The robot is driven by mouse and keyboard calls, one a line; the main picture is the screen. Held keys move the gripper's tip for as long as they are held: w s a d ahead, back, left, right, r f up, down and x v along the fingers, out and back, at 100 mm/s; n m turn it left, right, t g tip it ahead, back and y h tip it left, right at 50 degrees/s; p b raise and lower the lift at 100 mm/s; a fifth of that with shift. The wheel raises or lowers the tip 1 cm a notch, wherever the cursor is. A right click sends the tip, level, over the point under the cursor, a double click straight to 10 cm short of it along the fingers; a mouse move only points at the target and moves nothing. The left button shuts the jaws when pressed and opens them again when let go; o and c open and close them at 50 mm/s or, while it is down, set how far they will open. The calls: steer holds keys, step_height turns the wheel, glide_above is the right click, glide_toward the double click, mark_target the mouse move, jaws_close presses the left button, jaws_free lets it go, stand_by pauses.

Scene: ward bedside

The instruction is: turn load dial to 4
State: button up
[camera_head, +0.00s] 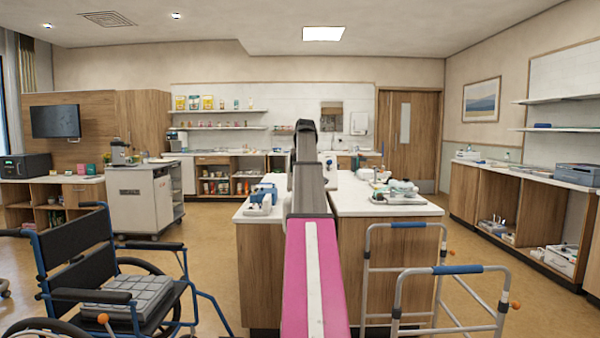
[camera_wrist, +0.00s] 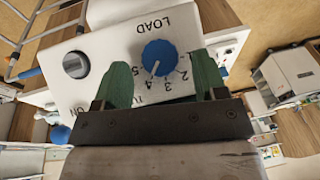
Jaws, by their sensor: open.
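A blue round load dial (camera_wrist: 160,58) sits on a white panel (camera_wrist: 112,45) in the wrist view, under the word LOAD, which appears upside down. A short white mark on the dial points toward the 5, as best I can tell. Printed numbers run along the dial's edge nearest my gripper. My gripper (camera_wrist: 163,76) is open, its two green fingers apart, with the dial lying just ahead and between their lines. No contact with the dial is visible.
A dark round knob (camera_wrist: 76,64) is on the same panel. In the head view, a white-topped counter (camera_head: 385,208) carries a tray of items (camera_head: 398,196) and a blue-and-white device (camera_head: 262,197). A walker (camera_head: 445,270) stands front right, a wheelchair (camera_head: 75,260) front left.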

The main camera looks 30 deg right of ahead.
steer(key=v, duration=1)
stand_by(0.3)
